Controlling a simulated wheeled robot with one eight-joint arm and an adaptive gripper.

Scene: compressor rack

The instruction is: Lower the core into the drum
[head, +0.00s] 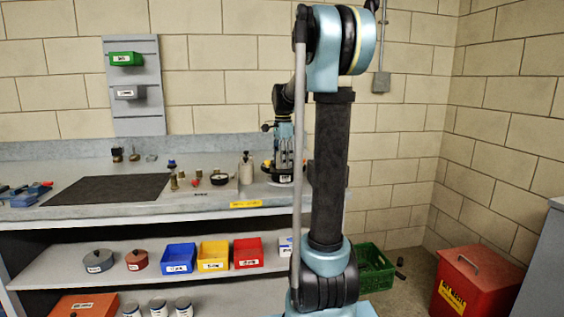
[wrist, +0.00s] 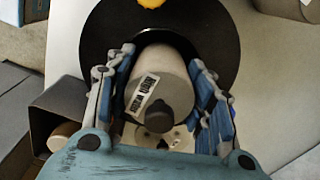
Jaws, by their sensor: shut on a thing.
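The core is a pale grey cylinder (wrist: 160,73) with a white printed label and a dark round knob at its near end. My gripper (wrist: 163,60) is shut on it, with one blue finger on each side. A wide black ring (wrist: 104,38) shows behind the core in the wrist view; it looks like the drum's top, but I cannot tell whether the core is inside its opening or above it. In the head view my gripper (head: 284,135) points down over a dark, labelled round vessel (head: 284,179) at the bench's right end. The core is not clear there.
A dark open box (wrist: 66,110) with a tan cylinder inside stands left of my gripper. The bench (head: 150,210) holds a black mat (head: 108,189), small fittings and a white bottle (head: 246,168) left of the vessel. Coloured bins (head: 214,254) sit on the shelf below.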

